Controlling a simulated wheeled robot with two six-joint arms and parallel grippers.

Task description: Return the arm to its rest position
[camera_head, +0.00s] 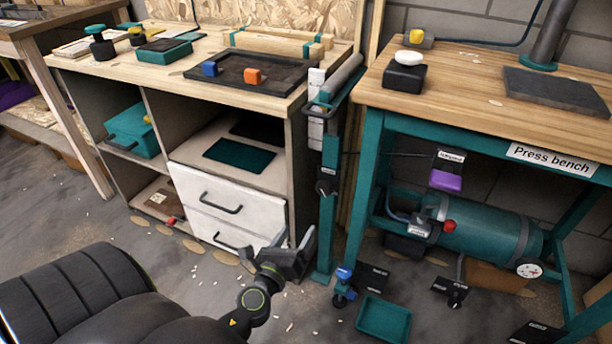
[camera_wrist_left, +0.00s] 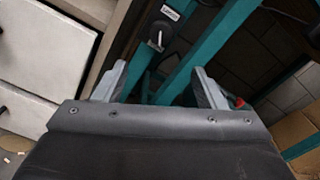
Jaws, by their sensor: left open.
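My left gripper (camera_head: 292,254) is low in the middle of the head view, in front of the white drawers and left of the teal post. Its fingers are apart and nothing shows between them. In the left wrist view the two fingers of my left gripper (camera_wrist_left: 160,84) are spread, with the teal post (camera_wrist_left: 212,45) beyond them. My left arm comes in from the bottom left. My right gripper is not in view.
A workbench (camera_head: 222,97) with white drawers (camera_head: 228,200) stands behind the gripper. The press bench (camera_head: 480,118) is on the right, with a teal tank (camera_head: 485,232) below. A teal tray (camera_head: 384,318) lies on the floor. Floor left of the drawers is mostly clear.

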